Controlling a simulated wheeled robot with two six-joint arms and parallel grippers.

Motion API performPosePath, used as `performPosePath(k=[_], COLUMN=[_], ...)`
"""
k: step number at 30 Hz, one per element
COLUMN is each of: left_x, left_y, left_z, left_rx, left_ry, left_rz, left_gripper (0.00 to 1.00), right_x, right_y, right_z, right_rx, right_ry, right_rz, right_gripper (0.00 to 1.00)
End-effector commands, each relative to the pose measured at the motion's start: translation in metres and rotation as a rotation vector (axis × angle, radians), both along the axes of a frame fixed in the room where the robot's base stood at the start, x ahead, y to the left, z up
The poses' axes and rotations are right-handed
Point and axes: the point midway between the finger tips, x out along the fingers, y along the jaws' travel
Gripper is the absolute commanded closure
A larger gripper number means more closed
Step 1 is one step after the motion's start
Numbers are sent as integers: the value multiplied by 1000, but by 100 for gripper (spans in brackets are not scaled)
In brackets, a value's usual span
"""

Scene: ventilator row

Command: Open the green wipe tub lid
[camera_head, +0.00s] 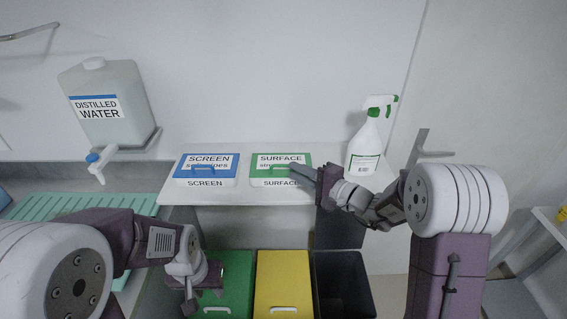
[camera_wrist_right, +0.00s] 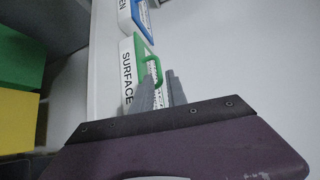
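The green wipe tub (camera_head: 281,171), labelled SURFACE, stands on the white shelf with its green-bordered lid down. A green handle shows on the lid, and the tub also shows in the right wrist view (camera_wrist_right: 128,75). My right gripper (camera_head: 296,171) reaches in from the right at the lid's right side. In the right wrist view its two grey fingers (camera_wrist_right: 160,78) are apart, with the end of the green handle close to their tips. I cannot tell whether they touch it. My left gripper (camera_head: 190,297) hangs low at the left, away from the tubs; its finger opening is unclear.
A blue SCREEN tub (camera_head: 206,170) stands just left of the green one. A spray bottle (camera_head: 366,148) stands at the shelf's right end. A distilled water tank (camera_head: 106,105) hangs at the left. Green (camera_head: 236,270), yellow (camera_head: 283,272) and black (camera_head: 342,285) bins sit below the shelf (camera_head: 215,196).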

Motion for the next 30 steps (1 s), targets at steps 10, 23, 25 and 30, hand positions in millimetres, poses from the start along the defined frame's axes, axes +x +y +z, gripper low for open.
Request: performPosePath(k=[10,23,25,30], left_x=[0,0,0,0], left_y=[0,0,0,0], left_z=[21,20,20,20], left_rx=[0,0,0,0], left_ry=[0,0,0,0], left_rz=[0,0,0,0], left_gripper=[64,64,64,64], right_x=[37,38,38,38], right_y=[38,39,39,39], right_z=[-6,-8,-8,-8], right_rx=[-1,-1,-2,-2], right_ry=[2,2,3,3], right_rz=[0,-1,-1,-1], right_gripper=[82,100,100,100])
